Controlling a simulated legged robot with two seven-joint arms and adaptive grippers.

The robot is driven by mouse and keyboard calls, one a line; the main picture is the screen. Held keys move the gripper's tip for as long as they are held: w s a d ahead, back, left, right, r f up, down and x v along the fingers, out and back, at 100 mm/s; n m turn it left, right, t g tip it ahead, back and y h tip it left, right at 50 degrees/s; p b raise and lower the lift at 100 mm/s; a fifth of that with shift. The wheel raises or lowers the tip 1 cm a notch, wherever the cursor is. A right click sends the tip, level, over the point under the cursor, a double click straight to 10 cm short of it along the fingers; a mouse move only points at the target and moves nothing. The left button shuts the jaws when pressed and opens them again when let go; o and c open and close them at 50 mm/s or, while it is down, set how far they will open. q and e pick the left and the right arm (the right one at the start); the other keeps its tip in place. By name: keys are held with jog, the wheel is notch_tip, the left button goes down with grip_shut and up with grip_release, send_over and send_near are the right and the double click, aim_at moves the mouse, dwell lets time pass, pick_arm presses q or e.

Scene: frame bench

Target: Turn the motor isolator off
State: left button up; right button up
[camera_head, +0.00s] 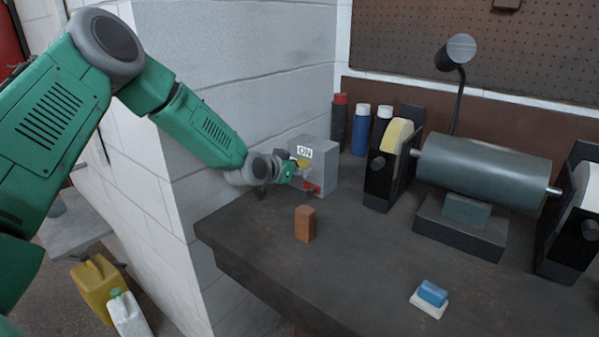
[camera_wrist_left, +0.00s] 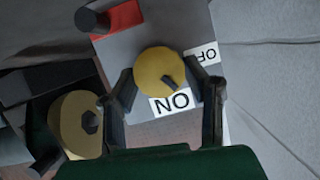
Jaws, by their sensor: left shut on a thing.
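The motor isolator (camera_head: 318,168) is a grey box at the back left of the bench, against the block wall. It has an ON label, a yellow knob (camera_head: 303,163) and a red part (camera_head: 312,187) low on its front. In the left wrist view the round yellow knob (camera_wrist_left: 158,72) has a dark mark near the ON label (camera_wrist_left: 170,102); a partly hidden OFF label (camera_wrist_left: 206,54) is to its right. My left gripper (camera_head: 293,170) is shut on the knob, one finger on each side. My right gripper is in neither view.
A brown block (camera_head: 305,224) stands on the bench (camera_head: 360,265) in front of the isolator. Several bottles (camera_head: 361,130) stand behind it. A bench grinder (camera_head: 484,172) with a lamp is to the right. A blue and white block (camera_head: 430,298) lies near the front.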

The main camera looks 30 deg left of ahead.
pick_arm(q)
jog(key=shift+s+a+f+n+h+b, duration=0.1)
jog(key=shift+f+n+h+b, duration=0.1)
jog(key=shift+f, duration=0.15)
jog(key=shift+s+f+n+h+b, duration=0.1)
jog(key=shift+f+n+b, duration=0.1)
jog(key=shift+f, duration=0.1)
jog(key=n+h+b, duration=0.1)
jog(key=n+b, duration=0.1)
jog(key=b, duration=0.3)
jog(key=n+h+b, duration=0.2)
jog(key=b, duration=0.3)
jog(key=n+h+b, duration=0.1)
jog(key=n+b, duration=0.1)
jog(key=b, duration=0.3)
jog(key=shift+w+a+f+n+h, duration=0.1)
jog(key=shift+a+f+n+h, duration=0.05)
jog(key=shift+f+n+h, duration=0.15)
jog(key=shift+r+n+b, duration=0.2)
jog(key=shift+n+b, duration=0.2)
jog(key=shift+b, duration=0.6)
jog(key=o, duration=1.1)
jog(key=shift+o, duration=0.3)
jog(key=shift+w+a+r, duration=0.1)
jog(key=shift+r, duration=0.2)
